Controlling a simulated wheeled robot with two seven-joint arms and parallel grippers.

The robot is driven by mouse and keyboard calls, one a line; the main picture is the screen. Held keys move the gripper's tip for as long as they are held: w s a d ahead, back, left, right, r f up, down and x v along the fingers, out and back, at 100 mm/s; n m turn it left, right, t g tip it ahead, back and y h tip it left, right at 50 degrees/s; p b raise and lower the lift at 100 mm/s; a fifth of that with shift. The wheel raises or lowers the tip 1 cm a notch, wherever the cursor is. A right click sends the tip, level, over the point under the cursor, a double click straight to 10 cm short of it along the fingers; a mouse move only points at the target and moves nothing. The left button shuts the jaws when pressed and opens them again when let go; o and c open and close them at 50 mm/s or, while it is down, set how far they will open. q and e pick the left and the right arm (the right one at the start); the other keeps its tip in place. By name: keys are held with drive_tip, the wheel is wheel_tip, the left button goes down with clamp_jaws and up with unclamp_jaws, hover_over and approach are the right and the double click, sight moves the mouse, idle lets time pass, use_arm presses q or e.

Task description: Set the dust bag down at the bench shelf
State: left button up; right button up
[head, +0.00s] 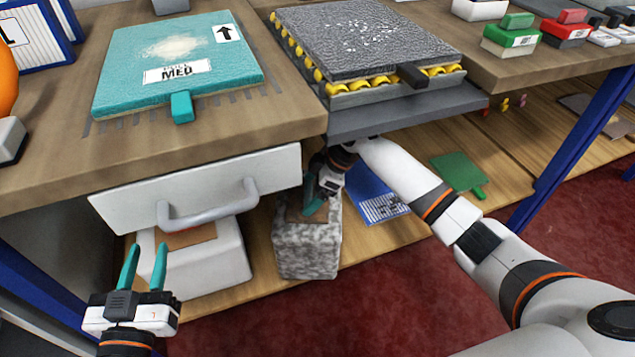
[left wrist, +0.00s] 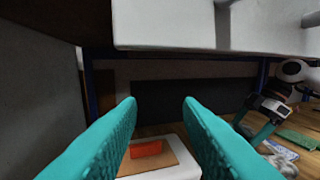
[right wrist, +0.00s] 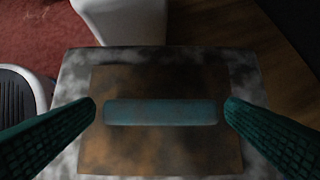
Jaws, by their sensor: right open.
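The dust bag appears to be the mottled grey block (head: 306,252) standing upright on the low wooden shelf (head: 375,240) under the bench. In the right wrist view its grey top rim (right wrist: 245,75) surrounds a brown panel with a teal bar (right wrist: 160,112). My right gripper (head: 314,196) reaches down over its top. In the right wrist view the fingers are apart, one beyond each end of the bar, with visible gaps. My left gripper (head: 144,257) is open and empty, in front of the white container under the drawer.
The white container (head: 205,268) stands left of the grey block, with a red-orange bar (left wrist: 147,149) on its brown top. A drawer (head: 200,185) overhangs it. A blue item (head: 375,193) and a green one (head: 458,171) lie right on the shelf. A blue leg (head: 580,150) stands further right.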

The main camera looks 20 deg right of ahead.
use_arm(q)
drive_tip(key=s+a+f+g+y+p, duration=0.2)
drive_tip(key=s+f+g, duration=0.2)
drive_tip(key=f+g, duration=0.2)
wheel_tip(320, 180, down, 3)
drive_tip(key=shift+a+r+g, duration=0.1)
drive_tip(key=shift+a+g, duration=0.1)
drive_tip(key=shift+g, duration=0.1)
use_arm(e)
drive_tip(key=v, duration=0.7)
drive_tip(key=shift+r, duration=0.15)
